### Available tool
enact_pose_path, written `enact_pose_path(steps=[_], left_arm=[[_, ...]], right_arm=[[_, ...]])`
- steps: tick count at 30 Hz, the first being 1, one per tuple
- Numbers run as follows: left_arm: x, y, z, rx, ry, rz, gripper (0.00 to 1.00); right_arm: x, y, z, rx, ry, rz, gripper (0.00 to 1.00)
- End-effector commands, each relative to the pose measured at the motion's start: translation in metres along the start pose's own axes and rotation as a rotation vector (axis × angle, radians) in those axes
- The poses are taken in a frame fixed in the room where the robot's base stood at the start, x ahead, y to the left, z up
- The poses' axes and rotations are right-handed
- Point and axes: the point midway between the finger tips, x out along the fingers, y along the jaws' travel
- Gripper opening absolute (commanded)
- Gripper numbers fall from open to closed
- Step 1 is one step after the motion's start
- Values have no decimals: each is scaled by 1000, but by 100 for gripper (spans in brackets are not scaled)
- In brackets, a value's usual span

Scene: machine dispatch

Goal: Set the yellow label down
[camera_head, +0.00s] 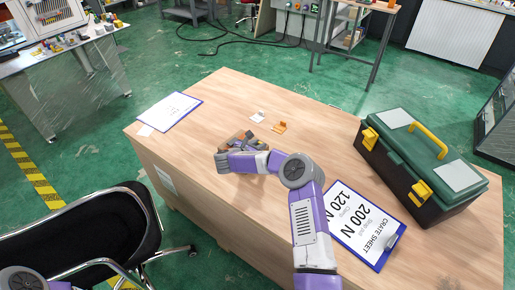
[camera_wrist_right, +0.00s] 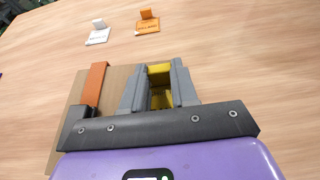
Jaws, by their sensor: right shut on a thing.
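My right gripper (camera_head: 243,140) is over the left middle part of the wooden table. In the right wrist view the right gripper (camera_wrist_right: 160,90) is shut on the yellow label (camera_wrist_right: 159,70), which sits between the grey fingers. The fingers hide much of the label, and I cannot tell whether it touches what is below. A flat brown piece (camera_wrist_right: 64,135) with an orange-brown bar (camera_wrist_right: 97,84) lies under and beside the gripper. My left gripper is out of view.
A white label (camera_wrist_right: 97,36) and an orange label (camera_wrist_right: 147,24) stand on the table (camera_head: 310,110) beyond the gripper. A green toolbox (camera_head: 420,160) and a crate sheet clipboard (camera_head: 358,222) are at the right. Another clipboard (camera_head: 170,110) lies at the left edge. A black chair (camera_head: 90,235) stands at lower left.

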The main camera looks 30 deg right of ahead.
Motion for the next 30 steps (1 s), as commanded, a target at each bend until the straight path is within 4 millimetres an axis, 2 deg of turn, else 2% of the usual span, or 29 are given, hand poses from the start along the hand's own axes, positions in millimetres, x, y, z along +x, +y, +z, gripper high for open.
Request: enact_pose_path(steps=[10,11,15,16,26,30], left_arm=[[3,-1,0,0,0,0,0],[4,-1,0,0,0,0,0],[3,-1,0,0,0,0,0],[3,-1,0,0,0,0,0],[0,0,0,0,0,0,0],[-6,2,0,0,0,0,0]], right_arm=[[2,0,-5,1,-1,1,0],[2,0,-6,1,-1,1,30],[2,0,-5,1,-1,1,51],[2,0,-5,1,-1,1,54],[1,0,-2,1,-1,1,54],[-18,2,-1,-2,-1,6,54]])
